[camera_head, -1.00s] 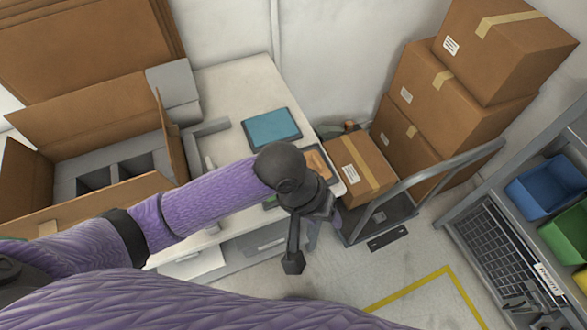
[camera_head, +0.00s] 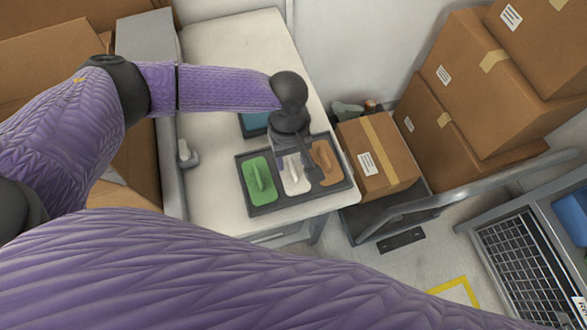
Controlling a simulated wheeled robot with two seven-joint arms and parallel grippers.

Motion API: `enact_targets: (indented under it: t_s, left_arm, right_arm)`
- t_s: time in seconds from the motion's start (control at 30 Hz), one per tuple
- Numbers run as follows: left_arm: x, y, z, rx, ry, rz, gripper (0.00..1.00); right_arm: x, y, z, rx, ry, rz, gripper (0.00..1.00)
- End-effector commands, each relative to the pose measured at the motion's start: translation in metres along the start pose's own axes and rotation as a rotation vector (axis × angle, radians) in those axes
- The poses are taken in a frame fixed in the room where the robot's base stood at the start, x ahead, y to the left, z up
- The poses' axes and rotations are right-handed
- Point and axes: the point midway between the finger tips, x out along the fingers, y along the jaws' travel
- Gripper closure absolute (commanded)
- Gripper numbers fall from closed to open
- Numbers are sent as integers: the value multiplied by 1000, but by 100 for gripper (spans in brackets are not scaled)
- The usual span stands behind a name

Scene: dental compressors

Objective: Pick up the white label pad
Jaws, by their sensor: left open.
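The white label pad (camera_head: 296,184) lies in the middle of a dark tray (camera_head: 256,211) on the white table, between a green pad (camera_head: 258,181) and a brown-orange pad (camera_head: 328,162). My left gripper (camera_head: 296,170) points down right over the white pad and covers its upper part. It is open; whether its fingers touch the pad is hard to tell. My right gripper is not in view.
A teal item (camera_head: 253,123) lies behind the tray, partly hidden by my left arm. A small pale object (camera_head: 187,154) is at the left. A cart with a cardboard box (camera_head: 378,157) stands close to the table's right side.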

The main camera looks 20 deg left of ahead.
Motion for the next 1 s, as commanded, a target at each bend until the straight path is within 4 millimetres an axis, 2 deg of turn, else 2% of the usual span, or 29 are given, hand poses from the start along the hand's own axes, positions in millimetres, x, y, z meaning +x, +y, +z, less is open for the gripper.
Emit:
enact_targets:
  t_s: [0.03,0.1,0.33,0.37,0.6,1.0]
  left_arm:
    - [13,0,-1,-1,-1,-2,47]
    - [20,0,0,-1,-1,-2,47]
    - [20,0,0,0,-1,0,47]
    - [20,0,0,0,-1,0,51]
    - [20,0,0,1,-1,0,100]
    - [19,0,0,1,-1,0,100]
  right_arm:
    - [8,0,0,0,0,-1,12]
    - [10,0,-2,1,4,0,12]
    - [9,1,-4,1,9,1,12]
    - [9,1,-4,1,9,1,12]
    - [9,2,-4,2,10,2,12]
    - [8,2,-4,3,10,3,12]
